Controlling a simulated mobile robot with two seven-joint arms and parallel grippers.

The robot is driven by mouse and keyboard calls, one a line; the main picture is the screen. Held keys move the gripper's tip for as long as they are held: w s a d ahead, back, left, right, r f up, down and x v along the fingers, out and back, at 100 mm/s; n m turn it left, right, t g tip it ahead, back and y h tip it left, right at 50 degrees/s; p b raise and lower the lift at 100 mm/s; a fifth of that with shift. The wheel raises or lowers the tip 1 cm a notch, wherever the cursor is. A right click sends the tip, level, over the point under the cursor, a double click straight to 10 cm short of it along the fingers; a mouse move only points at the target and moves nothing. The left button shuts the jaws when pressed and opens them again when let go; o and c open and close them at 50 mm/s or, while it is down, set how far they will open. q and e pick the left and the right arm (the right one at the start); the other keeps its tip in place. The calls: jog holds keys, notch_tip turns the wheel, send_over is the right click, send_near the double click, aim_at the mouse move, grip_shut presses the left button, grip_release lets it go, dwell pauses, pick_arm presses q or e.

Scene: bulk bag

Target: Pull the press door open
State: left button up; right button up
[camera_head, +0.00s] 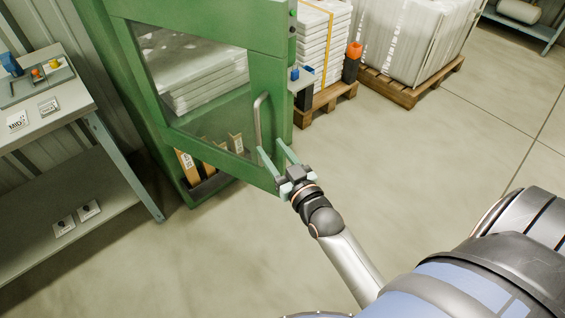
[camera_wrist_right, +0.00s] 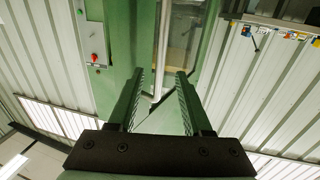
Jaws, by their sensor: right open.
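The green press door (camera_head: 268,95) has a large window and a vertical metal handle (camera_head: 257,118) near its right edge. I cannot tell for sure whether the door is fully shut or slightly ajar. My right gripper (camera_head: 271,147) is open at the lower end of the handle. In the right wrist view the pale handle bar (camera_wrist_right: 163,42) runs down between the open fingers of the right gripper (camera_wrist_right: 160,73), with a gap to each side. Whether a finger touches it is not clear. My left gripper is not in view.
A workbench (camera_head: 75,112) with a lower shelf stands at the left, close to the press. Wrapped stacks on wooden pallets (camera_head: 412,90) stand behind at the right. An orange-topped black post (camera_head: 352,62) is beside the press. The floor in front is clear.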

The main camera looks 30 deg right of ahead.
jog(key=shift+s+a, duration=0.1)
jog(key=shift+s, duration=2.2)
